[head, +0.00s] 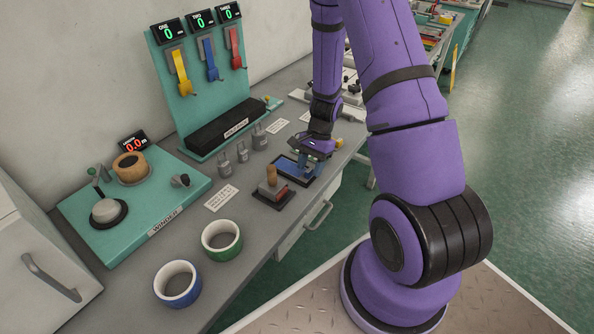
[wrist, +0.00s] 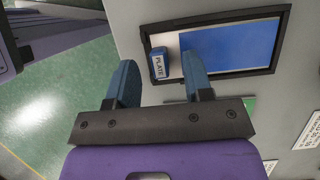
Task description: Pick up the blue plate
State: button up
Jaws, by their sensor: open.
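The blue plate (wrist: 232,46) lies flat inside a black-rimmed tray (wrist: 285,40) in the wrist view. A small raised block (wrist: 158,65) with a white label reading PLATE stands at the tray's left end. My gripper (wrist: 160,62) is open and empty, with its two blue fingers on either side of the block in the picture. The right finger looks close to the block; the left has a wider gap. I cannot tell how far down they reach.
A wooden-handled stamp (head: 272,184) stands left of the tray. Grey weights (head: 242,152) stand behind. The teal winder (head: 140,205) is at left; a teal hook stand (head: 200,75) is at the back.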

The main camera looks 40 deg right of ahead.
jog(key=shift+a+f, duration=0.2)
jog(key=shift+f, duration=0.3)
grip_shut()
jog(key=shift+r, duration=0.1)
